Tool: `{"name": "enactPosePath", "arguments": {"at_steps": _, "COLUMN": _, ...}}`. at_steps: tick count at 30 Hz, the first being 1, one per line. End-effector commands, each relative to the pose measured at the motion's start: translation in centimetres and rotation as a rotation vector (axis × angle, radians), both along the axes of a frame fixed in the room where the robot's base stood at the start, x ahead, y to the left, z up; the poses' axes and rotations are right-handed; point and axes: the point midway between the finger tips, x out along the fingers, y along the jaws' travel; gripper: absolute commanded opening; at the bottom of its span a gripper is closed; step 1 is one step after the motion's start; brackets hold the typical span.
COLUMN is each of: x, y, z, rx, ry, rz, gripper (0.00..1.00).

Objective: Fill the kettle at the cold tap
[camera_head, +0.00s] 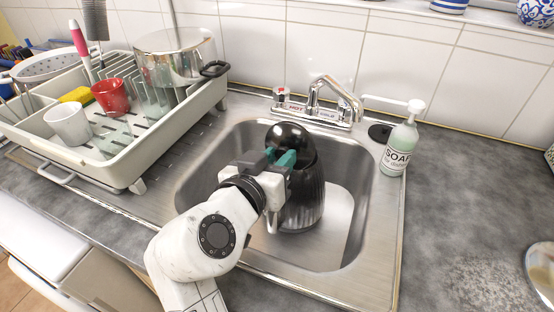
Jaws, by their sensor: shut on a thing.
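The kettle (304,200) is dark and ribbed with a glossy black rounded top. It stands roughly upright within the sink (345,225); I cannot tell whether it touches the bottom. My gripper (283,160), with teal fingertips, is shut on the kettle at its upper left side, and hides part of it. The chrome tap (322,92) is behind the kettle, its spout reaching right, beyond the kettle's top. The handle with a red mark (281,95) sits at the left of the tap base, by a "HOT" label; a "COLD" label is to its right. No water stream is visible.
A soap bottle (400,140) with a long pump nozzle stands right of the sink, near the tap. A dish rack (125,160) with a pot (175,57), a red cup (111,97) and a white cup (68,124) stands at the left. The right counter (460,190) is mostly clear.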

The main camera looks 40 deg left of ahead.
Motion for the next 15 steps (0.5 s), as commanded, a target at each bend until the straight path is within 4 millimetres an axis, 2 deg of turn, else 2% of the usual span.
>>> {"name": "enactPosePath", "arguments": {"at_steps": 4, "x": 0.06, "y": -0.06, "z": 0.1, "rx": 0.0, "ry": -0.001, "rz": -0.002, "gripper": 0.0}}
{"name": "enactPosePath", "arguments": {"at_steps": 5, "x": 0.06, "y": -0.07, "z": 0.1, "rx": 0.0, "ry": -0.001, "rz": -0.002, "gripper": 0.33}}
{"name": "enactPosePath", "arguments": {"at_steps": 12, "x": 0.04, "y": -0.05, "z": 0.04, "rx": 0.0, "ry": 0.0, "rz": -0.001, "gripper": 0.56}}
{"name": "enactPosePath", "arguments": {"at_steps": 15, "x": 0.03, "y": -0.03, "z": 0.01, "rx": 0.0, "ry": 0.001, "rz": -0.001, "gripper": 0.56}}
